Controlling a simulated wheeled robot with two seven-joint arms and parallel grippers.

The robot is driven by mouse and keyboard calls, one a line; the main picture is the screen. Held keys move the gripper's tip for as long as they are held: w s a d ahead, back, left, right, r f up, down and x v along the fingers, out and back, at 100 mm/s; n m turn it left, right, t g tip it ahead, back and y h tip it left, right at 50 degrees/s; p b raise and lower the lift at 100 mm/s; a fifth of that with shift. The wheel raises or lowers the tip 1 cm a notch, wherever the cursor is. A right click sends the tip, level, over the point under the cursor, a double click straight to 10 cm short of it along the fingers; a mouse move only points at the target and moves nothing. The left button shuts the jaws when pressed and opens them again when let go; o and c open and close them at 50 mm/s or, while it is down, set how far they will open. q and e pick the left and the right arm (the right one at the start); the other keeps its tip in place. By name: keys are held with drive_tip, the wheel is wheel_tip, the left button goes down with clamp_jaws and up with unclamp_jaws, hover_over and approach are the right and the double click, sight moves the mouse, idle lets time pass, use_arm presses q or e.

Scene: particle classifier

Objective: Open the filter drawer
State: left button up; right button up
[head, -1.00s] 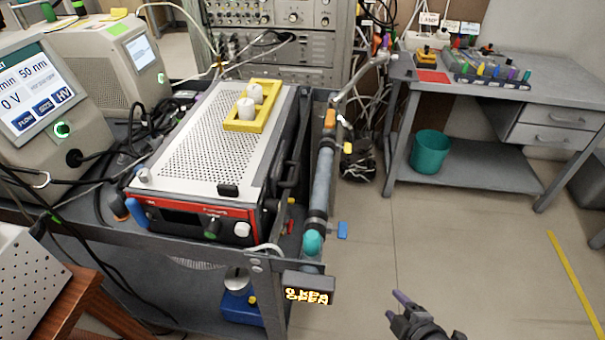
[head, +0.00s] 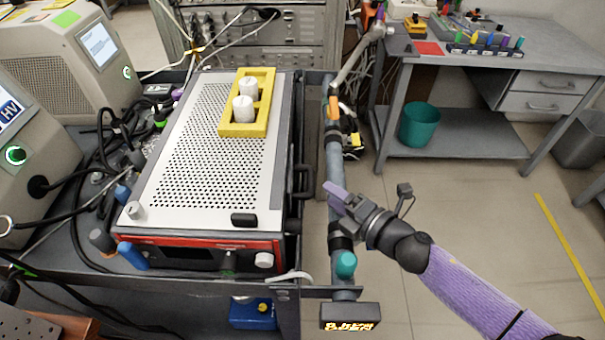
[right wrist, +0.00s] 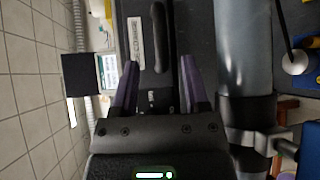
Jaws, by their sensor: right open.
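The grey-and-white instrument (head: 200,150) with a perforated top and a red-edged front stands on the cart at left of centre in the head view. A black handle (head: 301,180) shows on its right side; I cannot tell surely whether it belongs to the filter drawer. My right gripper (head: 338,196) is open, over the grey pipe to the right of the instrument. In the right wrist view, the purple fingers of my right gripper (right wrist: 160,62) are spread, with a black bar-like handle (right wrist: 158,38) ahead between them on a dark labelled panel. My left gripper is not in view.
A grey vertical-looking pipe (head: 333,165) with a teal knob (head: 346,264) runs along the cart's right side. A yellow holder (head: 262,120) with two white pieces sits on the instrument.

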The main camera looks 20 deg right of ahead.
sight(312, 180)
drive_tip(key=b+x, duration=0.1)
drive_tip(key=x, duration=0.5)
drive_tip(key=shift+w+a+f, duration=0.1)
drive_tip(key=shift+w+a, duration=0.05)
drive_tip(key=shift+w, duration=0.15)
clamp_jaws()
idle(0.6)
idle(0.4)
